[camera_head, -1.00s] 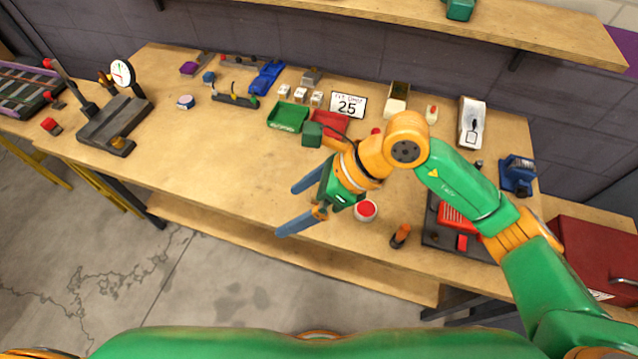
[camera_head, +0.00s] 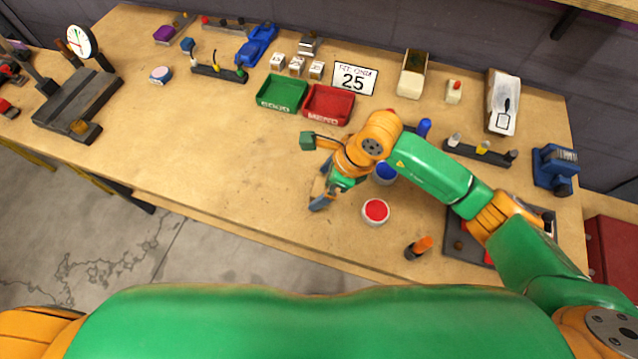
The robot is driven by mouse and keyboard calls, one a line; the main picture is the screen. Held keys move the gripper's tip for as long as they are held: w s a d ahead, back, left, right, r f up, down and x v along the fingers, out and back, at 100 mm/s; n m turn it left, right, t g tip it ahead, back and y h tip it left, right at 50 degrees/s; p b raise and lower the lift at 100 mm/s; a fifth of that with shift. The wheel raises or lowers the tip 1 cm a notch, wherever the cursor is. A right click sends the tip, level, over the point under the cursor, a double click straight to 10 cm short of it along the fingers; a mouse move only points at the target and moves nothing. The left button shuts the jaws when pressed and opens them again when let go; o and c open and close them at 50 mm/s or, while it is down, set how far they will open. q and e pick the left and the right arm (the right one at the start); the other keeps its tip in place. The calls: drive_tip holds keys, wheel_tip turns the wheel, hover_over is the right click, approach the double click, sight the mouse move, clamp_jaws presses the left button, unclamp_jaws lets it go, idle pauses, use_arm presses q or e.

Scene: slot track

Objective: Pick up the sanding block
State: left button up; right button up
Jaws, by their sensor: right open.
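I cannot tell for certain which item is the sanding block. A small grey block-like item (camera_head: 310,43) at the back of the bench and a purple block (camera_head: 168,33) at the far left back are both small and unclear. My right gripper (camera_head: 322,187) is open and empty, fingers pointing down-left above the middle of the bench, in front of the red bin. It is well apart from both blocks. My left gripper is out of view.
A green bin (camera_head: 282,93) and a red bin (camera_head: 328,104) stand mid-bench by the 25 sign (camera_head: 354,79). A red-topped tub (camera_head: 376,211) and an orange-and-black item (camera_head: 418,247) lie near the front edge. The bench's left middle is clear.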

drive_tip(key=shift+f, duration=0.15)
drive_tip(key=c, duration=1.4)
drive_tip(key=shift+r+b, duration=0.5)
drive_tip(key=shift+r, duration=0.15)
drive_tip(key=shift+r+b, duration=0.5)
drive_tip(key=shift+r, duration=0.25)
drive_tip(key=s+d+r+b, duration=0.6)
drive_tip(key=s+r, duration=0.4)
drive_tip(key=s, duration=0.2)
drive_tip(key=shift+d+r, duration=0.2)
drive_tip(key=shift+d, duration=0.25)
